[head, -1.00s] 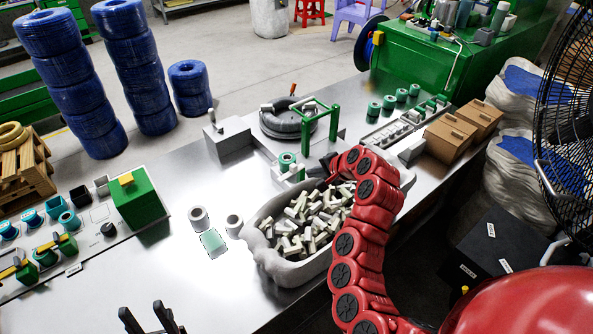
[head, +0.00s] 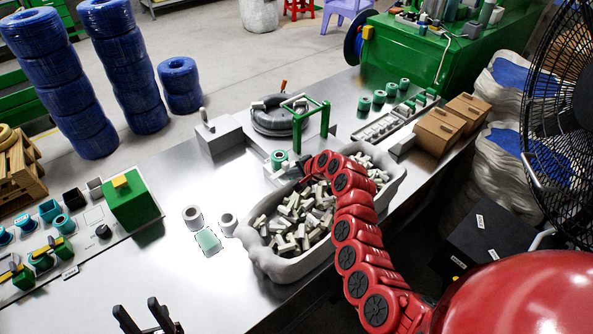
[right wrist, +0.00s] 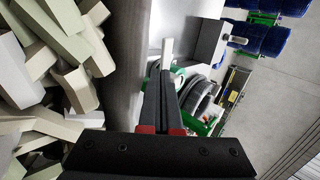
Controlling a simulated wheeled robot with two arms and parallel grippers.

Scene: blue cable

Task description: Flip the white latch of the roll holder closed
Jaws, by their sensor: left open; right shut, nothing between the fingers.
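The roll holder (head: 266,172) is a pale block beside the far left rim of the grey bin, with a green roll (head: 279,158) on it. My right gripper (right wrist: 160,76) is shut and empty. In the right wrist view a small white upright piece (right wrist: 167,50) shows just past its fingertips. It looks like the latch, but I cannot tell whether they touch. In the head view the right gripper is close to the right of the roll, mostly hidden by my red arm; the latch's position is unclear there. My left gripper (head: 148,316) is open and empty at the bottom edge.
The grey bin (head: 282,268) of pale pieces lies under my right arm. Behind the holder are a grey block with a lever (head: 222,137), a black coil (head: 272,122) and a green frame (head: 322,122). Two pale rolls (head: 193,217) stand left of the bin.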

